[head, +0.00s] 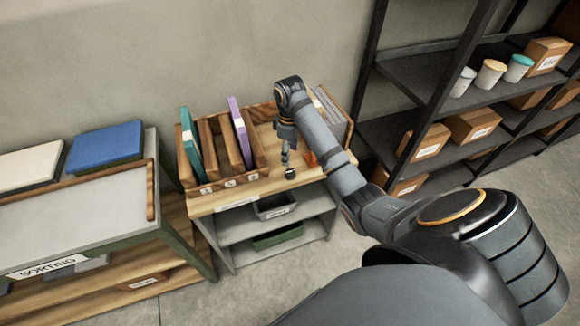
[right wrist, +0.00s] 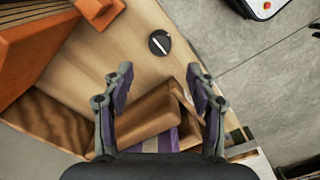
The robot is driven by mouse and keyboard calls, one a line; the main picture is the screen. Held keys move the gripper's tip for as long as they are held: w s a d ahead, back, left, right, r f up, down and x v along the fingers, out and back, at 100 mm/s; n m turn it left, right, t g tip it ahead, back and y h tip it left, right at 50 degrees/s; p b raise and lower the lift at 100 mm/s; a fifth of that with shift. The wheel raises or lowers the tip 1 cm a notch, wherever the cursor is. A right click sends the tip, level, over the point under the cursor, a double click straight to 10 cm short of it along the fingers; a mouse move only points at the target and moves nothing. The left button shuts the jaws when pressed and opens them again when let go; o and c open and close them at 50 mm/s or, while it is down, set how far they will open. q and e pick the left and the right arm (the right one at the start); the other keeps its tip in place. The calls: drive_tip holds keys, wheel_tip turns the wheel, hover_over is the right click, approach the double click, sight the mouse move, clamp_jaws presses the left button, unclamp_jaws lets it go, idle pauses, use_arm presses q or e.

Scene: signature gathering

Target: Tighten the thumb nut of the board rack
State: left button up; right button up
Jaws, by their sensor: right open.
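The wooden board rack (head: 213,185) stands on the small table and holds a teal board (head: 190,142) and a purple board (head: 239,132). A small round black knob with a pale line (head: 290,173) sits at the table front, right of the rack; it also shows in the right wrist view (right wrist: 160,42). It may be the thumb nut, but I cannot tell how it joins the rack. My right gripper (head: 287,158) points down just behind the knob. In the right wrist view its open fingers (right wrist: 160,72) are apart from the knob, with a wooden part of the rack below between them. My left gripper is out of view.
Orange items (right wrist: 98,10) lie close to the knob. Grey boards (head: 333,112) stand behind my right arm. A sorting table (head: 80,215) is at left and dark shelves (head: 410,75) with boxes and cups at right. The table front around the knob is clear.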

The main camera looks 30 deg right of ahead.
sight(290, 172)
wheel_tip(290, 172, down, 8)
drive_tip(key=b, duration=0.5)
drive_tip(key=shift+f+b, duration=0.1)
drive_tip(key=shift+b, duration=0.3)
drive_tip(key=shift+f, duration=0.25)
drive_tip(key=shift+c, duration=0.4)
